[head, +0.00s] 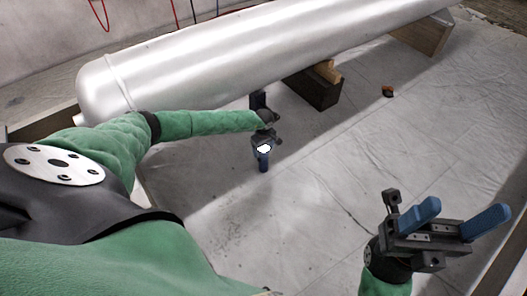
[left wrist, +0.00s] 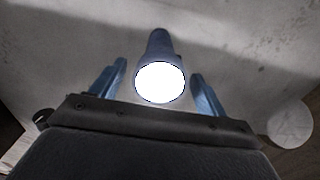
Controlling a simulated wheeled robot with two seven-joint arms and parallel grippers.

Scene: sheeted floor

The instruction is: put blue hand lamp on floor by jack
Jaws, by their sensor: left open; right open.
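The blue hand lamp (head: 263,161) shows in the head view below my left gripper (head: 264,139), its lit white face towards the gripper. In the left wrist view the lamp (left wrist: 158,45) lies between the two blue fingers of my left gripper (left wrist: 160,75), with a gap on each side. That gripper is open, and the lamp's body points away from the wrist. I cannot tell whether the lamp touches the floor. My right gripper (head: 470,210) is open and empty at the lower right. I cannot pick out the jack for certain.
A long silver cylinder (head: 250,50) crosses the back, propped on a dark block (head: 314,90) and a wooden block (head: 423,34). A small orange and dark thing (head: 388,91) lies on the sheeted floor (head: 330,190). The floor's middle is clear.

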